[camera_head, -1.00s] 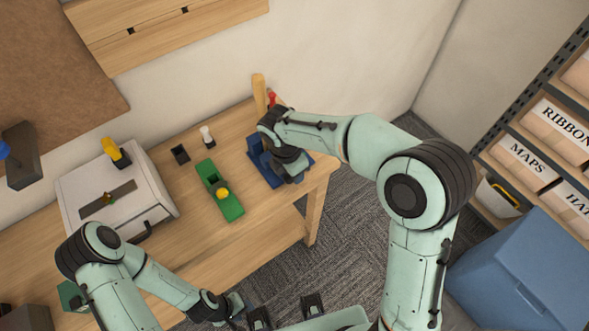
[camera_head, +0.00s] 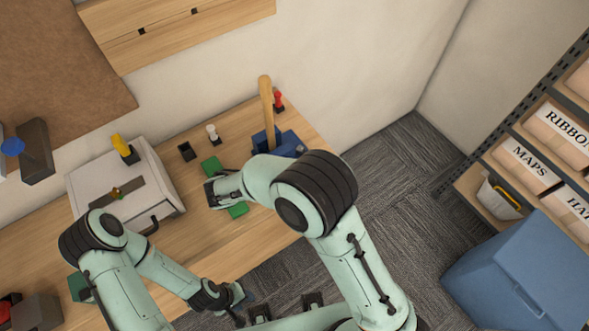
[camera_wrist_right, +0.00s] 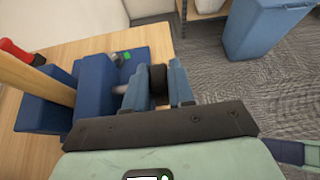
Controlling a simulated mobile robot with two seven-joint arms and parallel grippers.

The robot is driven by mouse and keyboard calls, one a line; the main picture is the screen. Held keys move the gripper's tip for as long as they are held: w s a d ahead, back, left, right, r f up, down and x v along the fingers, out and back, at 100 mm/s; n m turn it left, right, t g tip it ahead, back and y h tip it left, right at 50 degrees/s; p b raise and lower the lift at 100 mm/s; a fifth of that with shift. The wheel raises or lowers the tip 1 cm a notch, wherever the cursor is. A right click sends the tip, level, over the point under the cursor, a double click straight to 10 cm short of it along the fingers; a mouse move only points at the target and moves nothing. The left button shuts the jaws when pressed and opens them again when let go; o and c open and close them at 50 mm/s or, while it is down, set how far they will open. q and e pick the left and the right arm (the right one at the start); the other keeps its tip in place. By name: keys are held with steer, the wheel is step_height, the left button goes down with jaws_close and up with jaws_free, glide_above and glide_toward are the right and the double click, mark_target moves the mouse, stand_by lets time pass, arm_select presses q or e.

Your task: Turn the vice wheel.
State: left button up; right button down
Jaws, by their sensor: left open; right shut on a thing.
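The blue vice (camera_head: 290,146) stands at the right end of the workbench, with an upright wooden bar (camera_head: 266,105) in it. It also shows at the left of the right wrist view (camera_wrist_right: 95,95). There, my right gripper (camera_wrist_right: 156,82) has its two blue-grey fingers on either side of the black vice wheel (camera_wrist_right: 158,86) and is shut on it. In the head view my right arm hides the wheel and the right gripper. My left gripper (camera_head: 240,303) is open and empty, low in the head view in front of the bench.
A green tool (camera_head: 211,165) lies on the bench, partly under my right arm. A black block (camera_head: 187,151), a white-topped item (camera_head: 212,133) and a red-handled item (camera_head: 278,101) stand behind. A grey box (camera_head: 150,185) is left. A blue bin (camera_head: 520,265) stands right.

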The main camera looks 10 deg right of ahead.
arm_select(q)
steer(key=shift+w+r+p, duration=0.3)
steer(key=shift+r, duration=0.2)
arm_select(e)
steer(key=shift+a+f+t+h, duration=0.15)
steer(key=shift+t+h, duration=0.1)
steer(key=shift+h, duration=0.55)
steer(key=shift+a+r+t+h, duration=0.1)
steer(key=shift+t+h, duration=0.15)
steer(key=shift+h, duration=0.55)
steer(key=shift+f+t+h, duration=0.1)
steer(key=shift+t+h, duration=0.2)
steer(key=c, duration=1.3)
jaws_free()
arm_select(q)
steer(key=w+r+p, duration=0.2)
steer(key=r, duration=0.1)
steer(key=shift+w+r, duration=0.1)
steer(key=shift+w, duration=0.25)
arm_select(e)
step_height(320, 180, up, 20)
steer(key=shift+r, duration=0.1)
